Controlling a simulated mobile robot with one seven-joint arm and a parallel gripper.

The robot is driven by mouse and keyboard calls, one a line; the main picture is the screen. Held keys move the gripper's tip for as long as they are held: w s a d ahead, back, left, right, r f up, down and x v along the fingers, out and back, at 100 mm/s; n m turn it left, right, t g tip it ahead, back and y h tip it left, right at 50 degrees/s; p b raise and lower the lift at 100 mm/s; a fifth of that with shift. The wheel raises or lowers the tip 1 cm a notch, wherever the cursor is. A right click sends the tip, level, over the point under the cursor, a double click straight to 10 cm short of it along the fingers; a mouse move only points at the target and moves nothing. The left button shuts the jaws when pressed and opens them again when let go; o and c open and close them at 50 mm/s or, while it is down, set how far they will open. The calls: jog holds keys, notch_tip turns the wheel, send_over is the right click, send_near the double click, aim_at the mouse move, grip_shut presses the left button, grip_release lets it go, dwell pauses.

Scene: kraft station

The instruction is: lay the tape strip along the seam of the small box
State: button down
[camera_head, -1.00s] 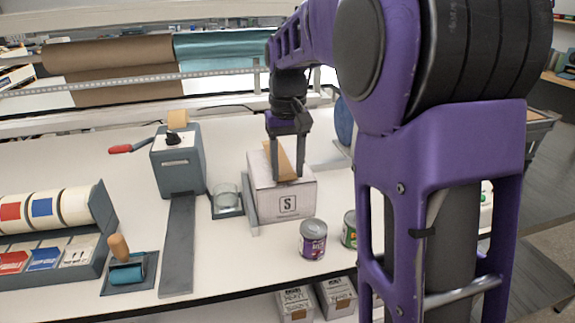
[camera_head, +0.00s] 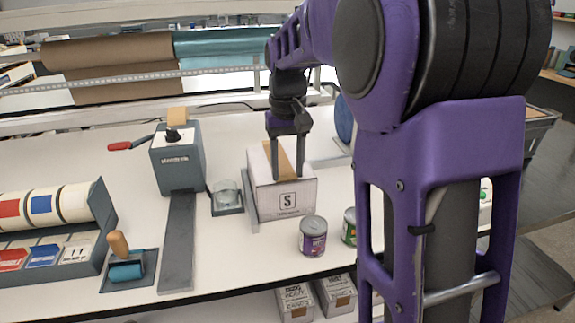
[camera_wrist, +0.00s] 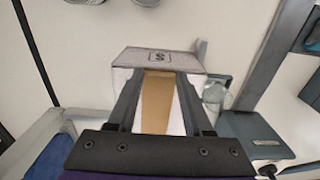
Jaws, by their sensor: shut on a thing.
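The small white box (camera_head: 268,203) with an "S" on its front stands on the table. It also shows in the wrist view (camera_wrist: 192,64). The brown tape strip (camera_head: 284,163) runs front to back over the middle of the box top, in line with its length. In the wrist view the strip (camera_wrist: 157,103) lies between my two fingers. My gripper (camera_head: 288,177) points down at the box top, its fingers shut on the strip's sides. The strip looks flat on or very close to the top; I cannot tell whether all of it touches. The seam beneath is hidden.
A grey tape dispenser (camera_head: 178,165) and a glass on a dark pad (camera_head: 228,208) stand left of the box. A purple-labelled can (camera_head: 312,237) stands in front, near the table edge, with a green one (camera_head: 349,228) beside it. A blue roller (camera_head: 127,271) lies farther left.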

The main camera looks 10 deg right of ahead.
jog(key=shift+c, duration=1.1)
grip_release()
jog(key=shift+r, duration=0.1)
jog(key=shift+r+p, duration=2.2)
